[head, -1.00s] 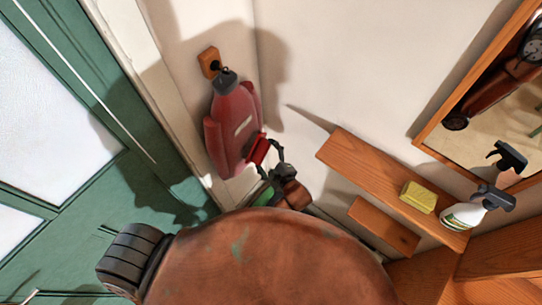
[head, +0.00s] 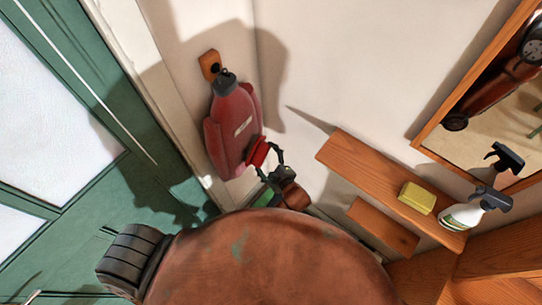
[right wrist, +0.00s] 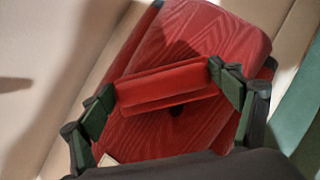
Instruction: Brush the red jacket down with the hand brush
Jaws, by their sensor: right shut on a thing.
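The red jacket (head: 232,125), with a dark collar and a small pale label, hangs in the corner below a wooden hook block (head: 209,64). It fills much of the right wrist view (right wrist: 205,40). My right gripper (head: 268,152) is at the jacket's lower right edge, shut on the red hand brush (head: 257,151). In the right wrist view, the brush (right wrist: 165,88) is a red bar held between both fingers, in front of the jacket. I cannot tell whether it touches the cloth. My left gripper is not in view.
A green door (head: 100,190) is close on the left. A wooden shelf (head: 345,160) on the right holds a yellow sponge (head: 417,197) and a spray bottle (head: 465,212). A mirror (head: 490,90) hangs above it. White wall is bare between jacket and shelf.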

